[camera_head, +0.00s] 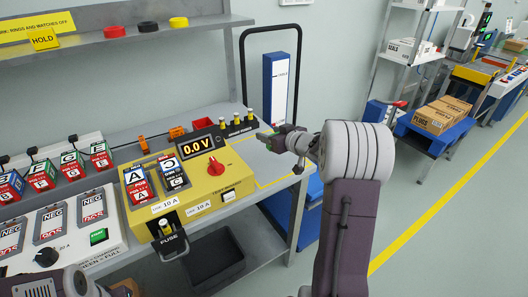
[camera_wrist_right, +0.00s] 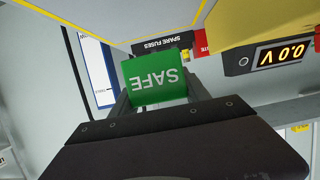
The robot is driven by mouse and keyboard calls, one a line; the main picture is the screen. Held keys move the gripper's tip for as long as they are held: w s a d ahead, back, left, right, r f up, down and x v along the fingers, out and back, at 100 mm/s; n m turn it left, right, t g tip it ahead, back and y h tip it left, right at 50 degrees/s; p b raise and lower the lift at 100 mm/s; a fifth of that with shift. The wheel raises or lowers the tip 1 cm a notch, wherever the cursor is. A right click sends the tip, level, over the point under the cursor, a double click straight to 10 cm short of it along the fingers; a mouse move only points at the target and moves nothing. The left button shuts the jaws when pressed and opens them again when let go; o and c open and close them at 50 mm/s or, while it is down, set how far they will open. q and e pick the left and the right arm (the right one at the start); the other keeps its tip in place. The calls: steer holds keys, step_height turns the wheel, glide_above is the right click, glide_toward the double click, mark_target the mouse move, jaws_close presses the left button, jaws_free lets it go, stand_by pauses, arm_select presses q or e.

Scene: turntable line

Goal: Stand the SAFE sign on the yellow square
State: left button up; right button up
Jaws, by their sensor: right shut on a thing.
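The green SAFE sign (camera_wrist_right: 156,79) is held between the fingers of my right gripper (camera_wrist_right: 158,98), its lettering upside down in the right wrist view. In the head view my right gripper (camera_head: 276,138) reaches in from the right above the bench, and only a small green part of the sign (camera_head: 264,136) shows. The yellow square (camera_head: 280,179) is an outline on the bench top, right of the yellow meter box. The gripper is above its back part, and I cannot tell the exact height. My left arm shows at the bottom left, but its fingers are not visible.
The yellow meter box (camera_head: 228,186) reads 0.0 V and stands left of the square. Spare fuses (camera_head: 238,122) stand behind it. A black rail (camera_head: 243,62) rises behind the bench. The area inside the outline looks clear.

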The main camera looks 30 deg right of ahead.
steer(key=b, duration=0.1)
glide_above(262, 151)
step_height(262, 151, down, 4)
steer(key=shift+s+d, duration=0.1)
steer(key=shift+s, duration=0.05)
steer(key=shift+w, duration=0.25)
step_height(262, 151, down, 4)
steer(key=b, duration=0.2)
steer(key=shift+f+b, duration=0.2)
steer(key=shift+b, duration=0.2)
steer(key=shift+r, duration=0.2)
steer(key=shift+f, duration=0.2)
steer(key=o, duration=1.4)
steer(key=shift+r, duration=0.15)
